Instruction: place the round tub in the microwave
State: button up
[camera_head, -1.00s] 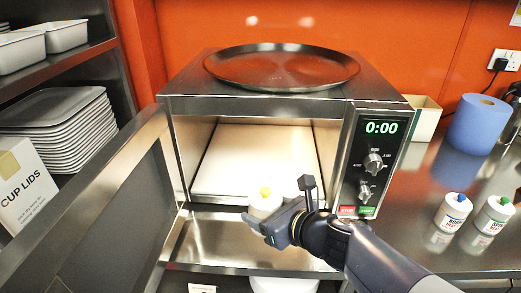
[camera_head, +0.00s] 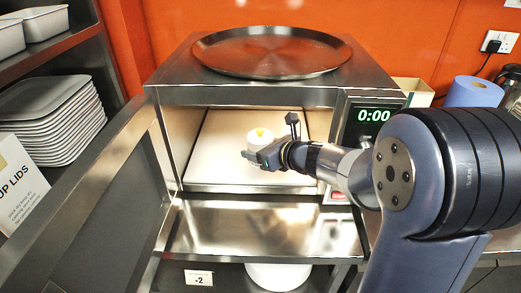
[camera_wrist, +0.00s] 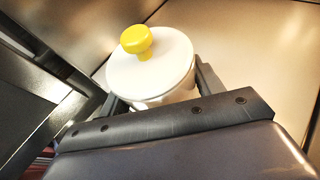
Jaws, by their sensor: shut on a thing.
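The round tub (camera_head: 259,138) is white with a yellow knob on its lid. My gripper (camera_head: 256,155) is shut on it and holds it inside the open microwave (camera_head: 245,97), over the pale cavity floor. In the wrist view the tub (camera_wrist: 150,76) sits upright or nearly so between the fingers of my gripper (camera_wrist: 158,98). I cannot tell whether its base touches the floor. The microwave door stands open at the left, and its display reads 0:00. My arm hides part of the control panel.
A round metal tray (camera_head: 272,52) lies on top of the microwave. A steel shelf (camera_head: 265,232) spans the front below the opening. Stacked grey trays (camera_head: 50,115) stand on the left rack. A blue roll (camera_head: 473,91) is at the right. The cavity floor around the tub looks clear.

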jog(key=shift+w+r, duration=0.1)
jog(key=shift+w, duration=1)
jog(key=shift+w+f, duration=0.1)
jog(key=shift+f, duration=1.7)
jog(key=shift+f+b, duration=0.2)
jog(key=shift+b, duration=0.2)
jog(key=o, duration=1.2)
jog(key=shift+c, duration=0.2)
jog(key=shift+r, duration=0.1)
jog(key=shift+d+r+p, duration=0.1)
jog(key=shift+r+p, duration=0.15)
jog(key=shift+p, duration=0.1)
jog(key=v, duration=0.7)
jog(key=shift+d+f, duration=0.1)
